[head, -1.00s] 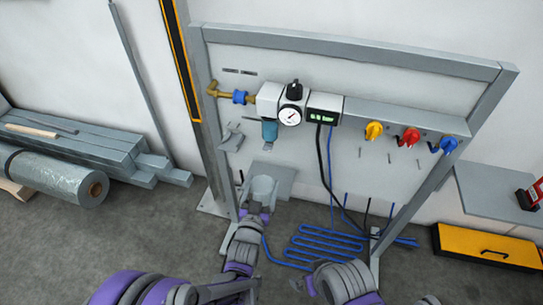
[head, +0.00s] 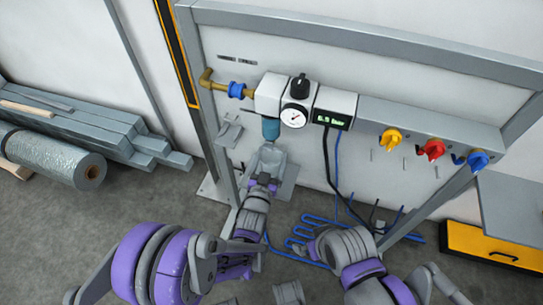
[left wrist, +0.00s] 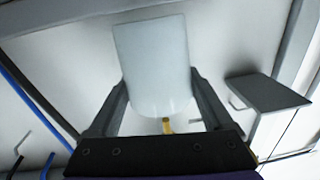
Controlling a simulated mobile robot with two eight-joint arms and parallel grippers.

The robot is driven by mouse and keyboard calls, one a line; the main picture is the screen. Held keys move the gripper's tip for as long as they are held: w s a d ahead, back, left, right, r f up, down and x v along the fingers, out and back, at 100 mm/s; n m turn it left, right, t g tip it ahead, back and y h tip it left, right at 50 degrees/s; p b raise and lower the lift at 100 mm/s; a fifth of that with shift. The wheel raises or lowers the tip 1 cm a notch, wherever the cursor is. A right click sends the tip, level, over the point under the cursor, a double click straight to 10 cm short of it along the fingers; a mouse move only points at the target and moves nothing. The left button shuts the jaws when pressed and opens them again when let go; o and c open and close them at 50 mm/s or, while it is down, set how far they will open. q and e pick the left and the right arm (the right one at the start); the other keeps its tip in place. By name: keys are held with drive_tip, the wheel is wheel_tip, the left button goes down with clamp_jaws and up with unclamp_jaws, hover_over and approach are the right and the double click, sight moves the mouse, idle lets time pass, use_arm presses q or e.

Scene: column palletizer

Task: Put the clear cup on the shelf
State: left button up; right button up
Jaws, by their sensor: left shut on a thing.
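My left gripper (head: 266,172) is shut on the clear cup (head: 268,157), which stands out beyond the fingers. In the left wrist view the cup (left wrist: 155,65) is pale and see-through, between the two grey fingers. A grey shelf-like ledge (head: 512,210) is at the right edge. I cannot make out my right gripper; only parts of that arm show.
The gauge unit (head: 296,115) is on the framed panel, with yellow, red and blue valves (head: 432,150) to its right. Blue tubing (head: 320,222) and a black cable hang near the floor. A yellow case (head: 490,245) is at right. Grey beams and a foil roll (head: 55,155) lie at left.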

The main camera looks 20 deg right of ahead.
use_arm(q)
drive_tip(key=shift+f, duration=0.7)
drive_tip(key=shift+r, duration=0.15)
drive_tip(key=shift+s, duration=0.1)
drive_tip(key=o, duration=1.1)
